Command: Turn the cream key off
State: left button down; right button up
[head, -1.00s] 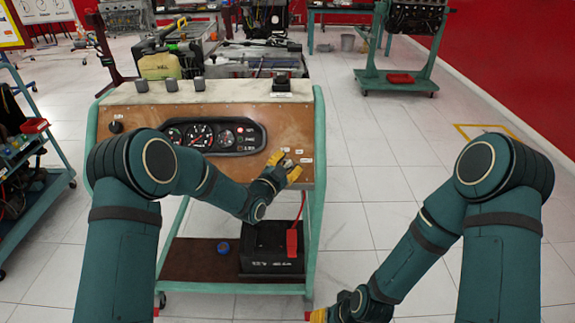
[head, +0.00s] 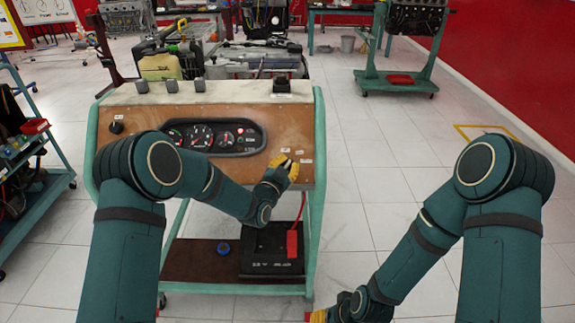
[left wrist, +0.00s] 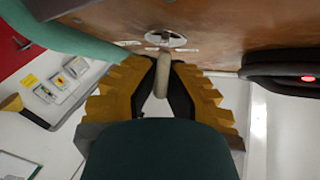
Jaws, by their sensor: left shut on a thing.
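The cream key (left wrist: 162,78) sits in a round metal switch plate (left wrist: 166,40) on the brown panel (head: 140,155). My left gripper (head: 286,168), with yellow fingers, is at the right side of the panel. In the left wrist view the left gripper (left wrist: 162,88) is shut on the cream key, one finger on each side of it. In the head view the fingers hide the key. My right gripper (head: 319,316) is low at the bottom edge, mostly cut off, and its opening cannot be made out.
A gauge cluster (head: 213,137) with a red light is left of the gripper. Small grey knobs (head: 171,85) stand on the top ledge. A black battery box (head: 270,250) is on the lower shelf.

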pick_arm(q)
jog(key=n+t+y, duration=0.2)
jog(key=n+y, duration=0.2)
jog(key=n, duration=0.1)
jog(key=shift+n+t+y, duration=0.5)
jog(key=shift+n+y, duration=1.4)
jog(key=shift+n, duration=0.5)
jog(key=shift+r, duration=0.1)
jog(key=c, duration=1.1)
grip_release()
jog(key=shift+o, duration=0.2)
jog(key=s+f, duration=0.1)
jog(key=s, duration=1)
jog(key=shift+s+f, duration=0.35)
jog(key=shift+s, duration=0.05)
